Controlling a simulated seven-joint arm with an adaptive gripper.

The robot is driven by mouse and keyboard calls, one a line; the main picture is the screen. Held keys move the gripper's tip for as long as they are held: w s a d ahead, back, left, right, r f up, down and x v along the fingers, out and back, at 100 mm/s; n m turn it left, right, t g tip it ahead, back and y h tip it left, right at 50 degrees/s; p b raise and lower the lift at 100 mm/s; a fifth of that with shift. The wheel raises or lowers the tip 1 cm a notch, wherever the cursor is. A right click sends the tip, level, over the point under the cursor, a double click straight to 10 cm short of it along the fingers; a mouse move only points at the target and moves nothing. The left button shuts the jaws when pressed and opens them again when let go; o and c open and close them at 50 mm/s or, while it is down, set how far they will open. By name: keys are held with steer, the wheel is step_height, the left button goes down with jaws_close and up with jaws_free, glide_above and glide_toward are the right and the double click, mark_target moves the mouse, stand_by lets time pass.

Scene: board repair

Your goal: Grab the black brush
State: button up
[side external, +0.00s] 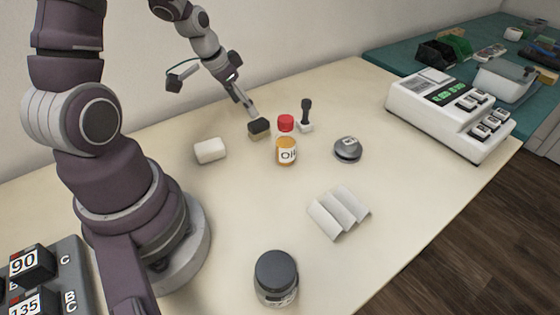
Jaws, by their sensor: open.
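A small block with a black top and an olive-brown side (259,128) lies on the table near the back. A black-handled piece with a white base (305,111) stands upright to its right, behind the red-capped bottle. I cannot tell for certain which of the two is the black brush. My gripper (252,114) points down at the block from the upper left, with its fingertips at or just above the block's top. It is open, and I see nothing held in it. Whether the fingertips touch the block is too small to tell.
An amber oil bottle (286,151) with a red cap stands right of the block. A white block (209,151), a grey tin (348,150), a folded white cloth (338,211) and a dark-lidded jar (276,278) are spread around. A white keypad device (450,115) is at right.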

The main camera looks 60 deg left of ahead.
mark_target(257, 122)
steer(key=x, duration=0.7)
steer(key=shift+w, duration=0.1)
steer(key=shift+c, duration=0.3)
jaws_close()
